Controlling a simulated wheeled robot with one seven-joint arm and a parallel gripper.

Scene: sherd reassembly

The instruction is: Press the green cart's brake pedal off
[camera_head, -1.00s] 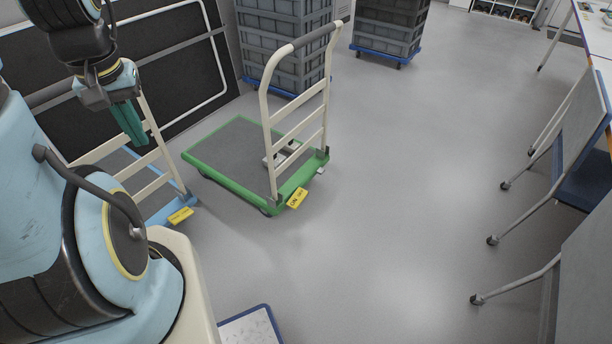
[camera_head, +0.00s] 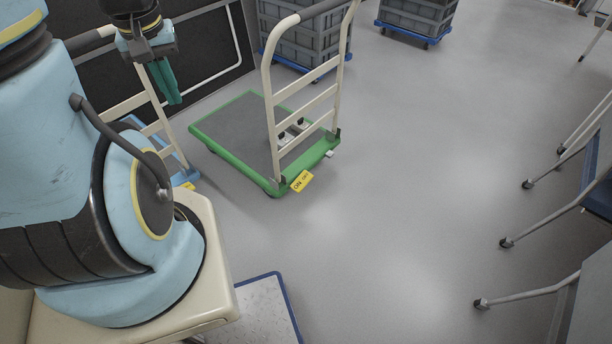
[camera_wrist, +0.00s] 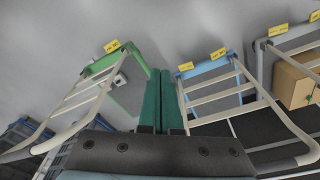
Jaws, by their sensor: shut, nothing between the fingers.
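The green cart (camera_head: 222,155) stands on the floor left of centre in the head view, with a grey deck and a cream push handle (camera_head: 268,90). A yellow ON/OFF tag (camera_head: 301,181) sticks out at its near end. A small light-grey piece (camera_head: 331,154) shows at that end's right; I cannot tell whether it is the brake pedal. My gripper (camera_head: 172,97), with green fingers, is shut and empty, raised left of the green cart's handle. In the wrist view the shut fingers (camera_wrist: 163,92) point between the green cart (camera_wrist: 138,60) and a blue cart.
A blue cart (camera_head: 186,176) with a cream handle stands left, partly behind my arm. Grey crates (camera_head: 303,45) on blue dollies stand behind. A blue-edged board (camera_head: 262,306) lies near my base. Table legs line the right; the middle floor is clear.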

